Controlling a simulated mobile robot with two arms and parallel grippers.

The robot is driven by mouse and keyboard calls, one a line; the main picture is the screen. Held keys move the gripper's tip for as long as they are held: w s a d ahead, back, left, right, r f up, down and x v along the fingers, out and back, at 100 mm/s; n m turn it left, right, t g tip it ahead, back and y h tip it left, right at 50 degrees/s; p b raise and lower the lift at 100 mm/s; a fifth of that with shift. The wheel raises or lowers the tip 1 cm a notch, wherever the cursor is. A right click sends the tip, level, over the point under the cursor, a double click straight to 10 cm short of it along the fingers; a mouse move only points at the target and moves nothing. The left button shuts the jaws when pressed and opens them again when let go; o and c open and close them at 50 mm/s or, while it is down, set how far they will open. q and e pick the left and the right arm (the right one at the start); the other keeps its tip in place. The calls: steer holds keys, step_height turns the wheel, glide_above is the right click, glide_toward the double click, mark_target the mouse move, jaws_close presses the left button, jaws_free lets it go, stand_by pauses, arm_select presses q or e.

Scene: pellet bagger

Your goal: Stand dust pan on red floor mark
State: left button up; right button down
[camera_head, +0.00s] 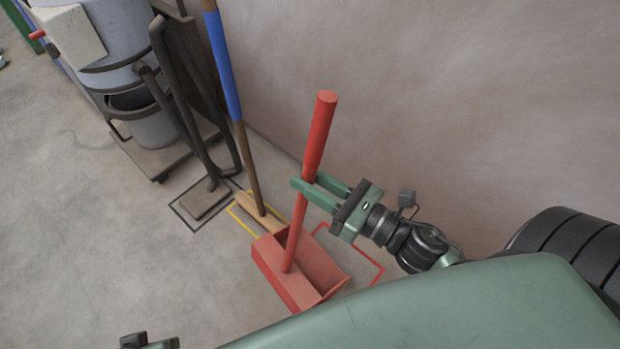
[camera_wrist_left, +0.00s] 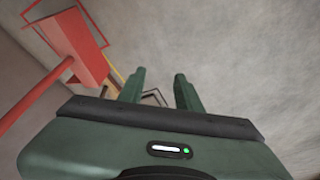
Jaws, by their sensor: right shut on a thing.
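The red dust pan (camera_head: 317,264) is upright, with its long red handle (camera_head: 320,130) rising at a slight tilt. My right gripper (camera_head: 302,183) is shut on the handle at about mid-height. The red floor mark (camera_head: 374,277) is a thin outline near the wall. The pan overlaps the mark's left part in the picture and hides it; I cannot tell whether the pan touches the floor. The pan also shows in the left wrist view (camera_wrist_left: 78,45). My left gripper (camera_wrist_left: 162,88) is open and empty, with its fingers apart.
A blue-and-brown-handled broom (camera_head: 229,80) stands on a yellow floor mark (camera_head: 240,219), close left of the pan. A dark-handled tool (camera_head: 205,197) stands in a black mark farther left. Wheeled machinery (camera_head: 150,120) is behind. The wall (camera_head: 450,90) bounds the right.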

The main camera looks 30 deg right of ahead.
arm_select(q)
steer(key=shift+w+d+r+t+b, duration=0.1)
steer(key=shift+w+d+t+b, duration=0.2)
steer(key=shift+w, duration=0.45)
steer(key=shift+w+d+r+t+b, duration=0.15)
steer(key=shift+w+t, duration=0.25)
steer(key=shift+w, duration=0.35)
arm_select(e)
steer(key=shift+f, duration=0.4)
arm_select(q)
steer(key=shift+w+d+r+t+h+b, duration=0.2)
steer(key=shift+w+t, duration=0.25)
steer(key=shift+w, duration=0.35)
steer(key=shift+w+d+r+t+h+b, duration=0.1)
steer(key=shift+w+d+r+t+h, duration=0.15)
steer(key=shift+w+t, duration=0.35)
arm_select(e)
steer(key=shift+f, duration=0.5)
arm_select(q)
steer(key=shift+w, duration=0.15)
arm_select(e)
steer(key=c, duration=1.1)
jaws_free()
steer(key=o, duration=1.1)
steer(key=shift+f, duration=0.1)
arm_select(q)
steer(key=shift+w+d, duration=0.1)
arm_select(e)
steer(key=shift+s, duration=0.1)
